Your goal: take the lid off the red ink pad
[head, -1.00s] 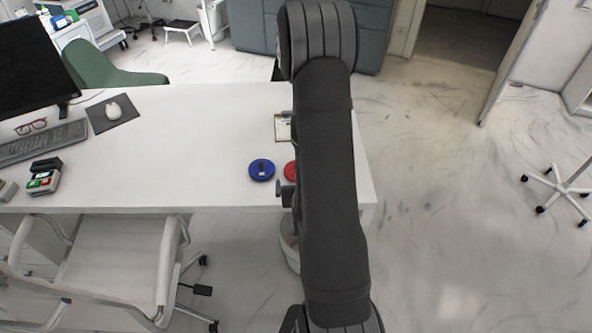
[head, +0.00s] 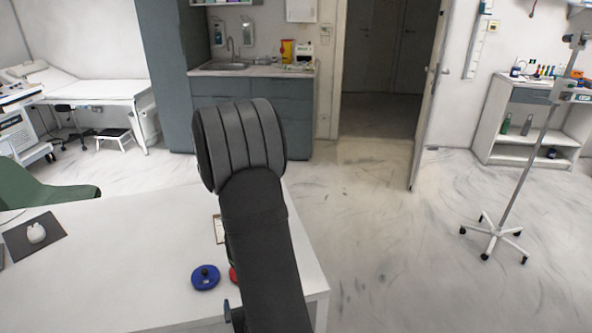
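A red round pad (head: 233,276) lies on the white desk, mostly hidden behind my dark arm; only its left edge shows, so I cannot tell how its lid sits. A blue round pad (head: 205,277) with a dark knob on top lies just left of it. My arm rises across the desk's right part. My gripper is not clearly visible; the arm hides that area or it is out of frame.
The white desk (head: 120,270) has free room left of the blue pad. A clipboard (head: 218,229) lies behind the pads, partly covered by my arm. A mouse (head: 36,232) rests on a dark mat at left. A wheeled stand (head: 495,232) is on the floor at right.

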